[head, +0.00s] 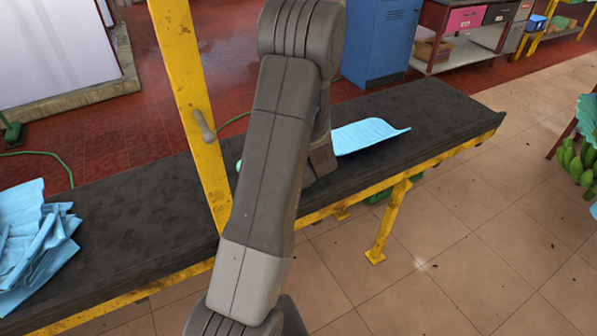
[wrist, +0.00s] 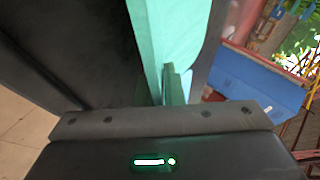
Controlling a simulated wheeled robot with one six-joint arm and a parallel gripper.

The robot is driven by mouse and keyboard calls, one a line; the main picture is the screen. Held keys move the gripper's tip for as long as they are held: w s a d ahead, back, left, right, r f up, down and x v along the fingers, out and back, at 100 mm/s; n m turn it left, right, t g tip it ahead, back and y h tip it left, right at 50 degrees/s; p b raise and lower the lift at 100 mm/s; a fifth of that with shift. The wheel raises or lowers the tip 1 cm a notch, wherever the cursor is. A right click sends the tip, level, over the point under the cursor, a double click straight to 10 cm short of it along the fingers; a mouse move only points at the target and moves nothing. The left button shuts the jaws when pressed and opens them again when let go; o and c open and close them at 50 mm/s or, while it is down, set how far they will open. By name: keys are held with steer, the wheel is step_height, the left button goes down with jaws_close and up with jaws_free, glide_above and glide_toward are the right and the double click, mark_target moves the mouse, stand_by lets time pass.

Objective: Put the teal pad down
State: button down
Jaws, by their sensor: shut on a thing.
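In the wrist view a teal pad (wrist: 180,40) runs up from between the fingers of my gripper (wrist: 172,88), which is shut on it. In the head view my arm hides the fingertips and most of what they hold. A small teal edge (head: 239,165) shows just left of my arm, over the dark belt table (head: 120,205). A light blue sheet (head: 368,135) lies on the belt right of my arm, its right corner curled up. I cannot tell whether the two are joined behind the arm.
A pile of crumpled light blue sheets (head: 32,240) lies on the belt's left end. A yellow post (head: 190,100) stands at the belt, left of my arm. The belt's right end (head: 450,112) is bare. A blue cabinet (head: 380,40) stands behind.

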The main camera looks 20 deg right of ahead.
steer(key=shift+f, duration=0.6)
steer(key=shift+f+b, duration=0.15)
steer(key=shift+b, duration=0.15)
steer(key=c, duration=1.5)
jaws_free()
steer(key=shift+c, duration=0.2)
steer(key=shift+r+p, duration=0.2)
steer(key=shift+p, duration=0.15)
steer(key=v, duration=1.2)
steer(key=shift+b, duration=0.35)
